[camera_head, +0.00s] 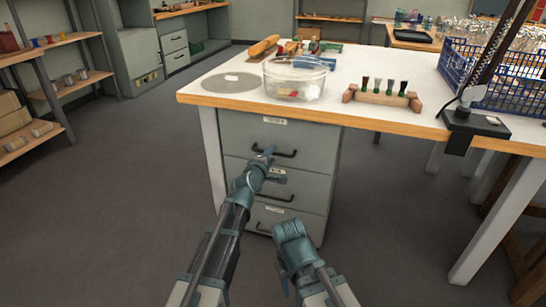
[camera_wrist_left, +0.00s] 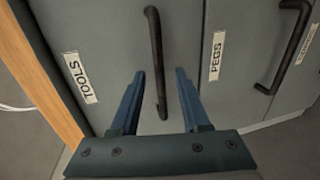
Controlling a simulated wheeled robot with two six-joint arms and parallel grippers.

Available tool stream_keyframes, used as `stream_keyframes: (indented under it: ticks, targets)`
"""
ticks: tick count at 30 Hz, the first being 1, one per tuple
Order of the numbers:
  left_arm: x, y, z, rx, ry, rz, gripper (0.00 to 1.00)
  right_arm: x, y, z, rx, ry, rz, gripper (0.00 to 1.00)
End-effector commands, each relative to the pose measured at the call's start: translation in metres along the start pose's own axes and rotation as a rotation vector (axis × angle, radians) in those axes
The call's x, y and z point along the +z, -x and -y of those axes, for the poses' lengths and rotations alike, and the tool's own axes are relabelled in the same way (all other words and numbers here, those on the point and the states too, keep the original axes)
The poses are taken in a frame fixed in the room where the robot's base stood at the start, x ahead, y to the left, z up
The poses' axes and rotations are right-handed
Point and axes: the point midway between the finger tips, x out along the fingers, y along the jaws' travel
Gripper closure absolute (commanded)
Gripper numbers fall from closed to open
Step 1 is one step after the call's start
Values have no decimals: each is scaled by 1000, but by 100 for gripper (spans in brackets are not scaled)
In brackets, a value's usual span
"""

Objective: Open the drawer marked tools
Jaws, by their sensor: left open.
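The drawer marked TOOLS (camera_wrist_left: 112,40) is the top drawer of the grey cabinet (camera_head: 312,140) under the workbench, and its front looks flush. Its TOOLS label shows at the left in the left wrist view; in the head view the label is too small to read. The dark bar handle (camera_wrist_left: 155,50) also shows in the head view (camera_head: 289,154). My left gripper (camera_head: 273,164) is open at this handle. In the left wrist view its fingers (camera_wrist_left: 160,75) lie on either side of the handle; contact is not visible. My right gripper (camera_head: 290,235) hangs low in front of the cabinet, fingers unclear.
The PEGS drawer (camera_wrist_left: 232,75) sits below, with a third drawer under it. The workbench's wooden edge (camera_head: 230,102) overhangs the cabinet. On top are a clear bowl (camera_head: 294,78), a brush rack (camera_head: 382,97) and a blue crate (camera_head: 505,80). Floor in front is clear.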

Motion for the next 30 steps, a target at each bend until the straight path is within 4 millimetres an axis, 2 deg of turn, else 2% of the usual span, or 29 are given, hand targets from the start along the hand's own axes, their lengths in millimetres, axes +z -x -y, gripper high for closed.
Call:
stream_keyframes:
  ticks: [1, 6, 17, 25, 30]
  targets:
    - [0, -10, 1, 0, 0, 0, 54, 0, -2, 0, 0, 0, 0, 50]
    - [0, -21, 0, 0, -1, 0, 54, 0, -4, 0, 0, -1, 0, 50]
    - [0, -23, 0, 0, -1, 0, 54, 0, -4, 0, 0, -1, 0, 50]
    - [0, -23, 0, 0, -1, 0, 100, 0, -4, 0, 0, -1, 0, 50]
    - [0, -23, 0, -1, -1, 0, 100, 0, -4, 0, 0, -1, 0, 50]
